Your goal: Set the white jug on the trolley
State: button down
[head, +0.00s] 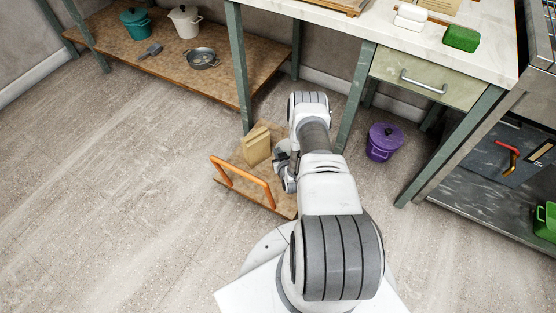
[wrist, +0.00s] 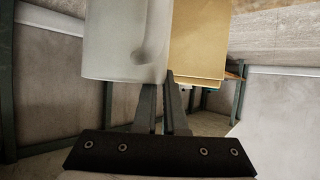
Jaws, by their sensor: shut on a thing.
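A pale, whitish jug (wrist: 125,45) fills the upper middle of the wrist view, its lower edge just above my fingers. My gripper (wrist: 160,85) is shut on it; the exact grip point is hard to see. In the head view my arm hides most of the gripper, and I cannot make out the jug for sure. The trolley (head: 281,203) is a low wooden platform with an orange handle, on the floor beside my arm. My gripper end is over or beside its right side.
A tan block (head: 257,146) stands on the trolley and shows behind the jug in the wrist view (wrist: 199,45). A purple pot (head: 383,143) is on the floor at right. The workbench (head: 370,22) and its green legs stand close behind. Floor at left is clear.

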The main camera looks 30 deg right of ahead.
notch_tip(320, 180, down, 4)
jog(key=shift+f+b, duration=0.1)
jog(key=shift+b, duration=1)
jog(key=shift+r, duration=0.2)
jog(key=shift+f, duration=0.1)
jog(key=c, duration=1)
grip_release()
jog(key=shift+f, duration=0.1)
